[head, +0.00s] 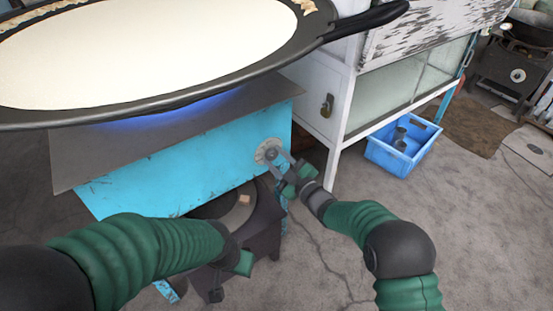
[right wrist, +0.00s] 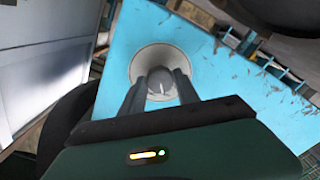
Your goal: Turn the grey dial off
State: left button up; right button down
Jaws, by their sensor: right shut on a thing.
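The grey dial (head: 268,152) sits on the front of the turquoise stove body (head: 190,170). In the right wrist view the dial (right wrist: 162,82) has a wide pale round plate behind it. My right gripper (head: 277,160) is shut on the dial, with one finger at each side of its knob. A blue flame glow (head: 180,106) shows under the large pan (head: 40,118) of white milk. My left gripper (head: 228,262) is low in front of the stove; its fingers are too hidden to read.
A white cabinet (head: 318,100) stands just right of the stove. A blue crate (head: 395,158) holding dark cups sits on the floor beyond. The pan's handle (head: 365,20) juts out above. Grey floor at the right is open.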

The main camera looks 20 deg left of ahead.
jog(key=m+p, duration=0.5)
jog(key=shift+m, duration=0.3)
jog(key=shift+f+m+p, duration=0.1)
jog(key=shift+m+p, duration=0.35)
jog(key=shift+m, duration=0.65)
jog(key=c, duration=0.9)
grip_release()
